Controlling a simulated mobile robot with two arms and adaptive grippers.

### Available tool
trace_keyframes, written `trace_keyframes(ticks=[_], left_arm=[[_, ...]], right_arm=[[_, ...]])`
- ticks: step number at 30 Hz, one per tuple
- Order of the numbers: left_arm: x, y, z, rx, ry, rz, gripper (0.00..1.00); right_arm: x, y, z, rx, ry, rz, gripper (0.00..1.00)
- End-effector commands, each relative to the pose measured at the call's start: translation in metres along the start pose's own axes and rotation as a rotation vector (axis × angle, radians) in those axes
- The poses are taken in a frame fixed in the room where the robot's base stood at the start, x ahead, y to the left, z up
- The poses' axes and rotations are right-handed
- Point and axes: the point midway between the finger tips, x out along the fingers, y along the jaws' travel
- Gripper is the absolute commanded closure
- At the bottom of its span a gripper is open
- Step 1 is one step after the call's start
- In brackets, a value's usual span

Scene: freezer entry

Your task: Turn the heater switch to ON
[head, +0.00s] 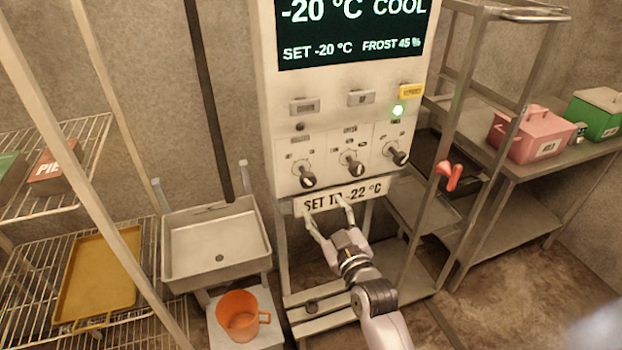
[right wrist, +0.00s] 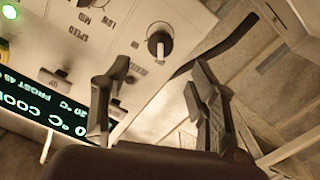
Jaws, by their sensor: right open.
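The white control panel (head: 290,140) stands ahead, with a dark display (head: 350,35) reading -20 °C, COOL, SET -20 °C and FROST 45 %. Below it are three dark rotary switches: left (head: 307,180), middle (head: 353,168) and right (head: 397,154). Their labels are too small to read in the head view, so I cannot tell which is the heater switch. My right gripper (head: 327,206) is open and empty, just below the left and middle switches. In the right wrist view, one switch (right wrist: 159,43) shows beyond the gap between its open fingers (right wrist: 160,68). My left gripper is out of view.
A sign (head: 375,188) reading SET TO -22 °C is partly hidden by my fingers. A green lamp (head: 398,110) is lit. A sink (head: 215,240) and an orange jug (head: 240,312) stand left.

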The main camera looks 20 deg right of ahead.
Motion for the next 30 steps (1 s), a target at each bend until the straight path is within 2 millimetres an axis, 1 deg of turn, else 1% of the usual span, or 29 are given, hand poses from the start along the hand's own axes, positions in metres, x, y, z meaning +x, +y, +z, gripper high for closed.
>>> trace_keyframes(ticks=[1, 9, 12, 15, 18, 21, 30], left_arm=[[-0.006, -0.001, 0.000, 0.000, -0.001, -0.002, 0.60], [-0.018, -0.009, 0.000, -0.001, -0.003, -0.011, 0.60], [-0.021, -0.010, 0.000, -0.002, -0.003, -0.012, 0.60], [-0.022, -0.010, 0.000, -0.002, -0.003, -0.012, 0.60], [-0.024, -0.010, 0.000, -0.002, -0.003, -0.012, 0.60], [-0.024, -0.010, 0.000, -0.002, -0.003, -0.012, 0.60], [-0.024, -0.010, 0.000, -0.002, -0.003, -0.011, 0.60]], right_arm=[[0.013, 0.001, -0.003, 0.000, 0.001, 0.000, 0.46], [0.071, 0.001, -0.003, 0.001, 0.000, 0.000, 0.46], [0.088, 0.001, -0.002, 0.001, -0.001, 0.000, 0.46], [0.101, 0.001, -0.001, 0.000, 0.000, 0.000, 0.46], [0.109, 0.000, 0.000, 0.001, -0.001, -0.001, 0.46], [0.113, 0.000, 0.001, 0.001, -0.002, 0.000, 0.46], [0.115, 0.000, 0.001, 0.000, -0.001, 0.000, 0.46]])
